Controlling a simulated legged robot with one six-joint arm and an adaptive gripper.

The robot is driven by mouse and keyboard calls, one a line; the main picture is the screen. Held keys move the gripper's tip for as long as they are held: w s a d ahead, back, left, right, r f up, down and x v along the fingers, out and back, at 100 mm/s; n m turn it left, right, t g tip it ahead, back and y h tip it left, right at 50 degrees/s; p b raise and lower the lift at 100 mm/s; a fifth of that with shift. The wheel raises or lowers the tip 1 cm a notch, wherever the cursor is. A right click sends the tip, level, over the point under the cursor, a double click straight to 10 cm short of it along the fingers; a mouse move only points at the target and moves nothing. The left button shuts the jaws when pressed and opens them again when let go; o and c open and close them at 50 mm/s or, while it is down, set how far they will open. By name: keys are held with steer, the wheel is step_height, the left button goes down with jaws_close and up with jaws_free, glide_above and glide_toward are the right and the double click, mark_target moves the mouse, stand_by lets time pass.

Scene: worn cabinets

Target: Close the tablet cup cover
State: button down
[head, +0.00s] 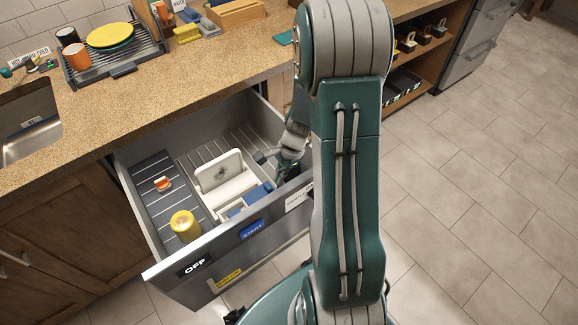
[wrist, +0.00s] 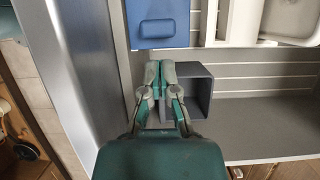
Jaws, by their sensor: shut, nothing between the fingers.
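A white cup unit stands in the open drawer, its white flap (head: 219,171) upright with a round grey mark; its edge shows in the wrist view (wrist: 285,25). A blue piece (head: 258,192) with a raised grip sits at its near right side and also shows in the wrist view (wrist: 165,25). I cannot tell for certain which is the tablet cup cover. My gripper (wrist: 160,68) is shut and empty, beside an open grey square box (wrist: 205,95) and just short of the blue piece. In the head view my gripper (head: 284,168) is low in the drawer's right part.
The drawer's front panel (head: 215,262) carries OFF and START labels. A yellow-topped jar (head: 185,226) and a small orange item (head: 162,184) stand on the drawer's left side. The counter (head: 190,85) with a dish rack (head: 112,62) lies behind. Tiled floor is free at right.

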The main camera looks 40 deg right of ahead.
steer(key=shift+a, duration=0.7)
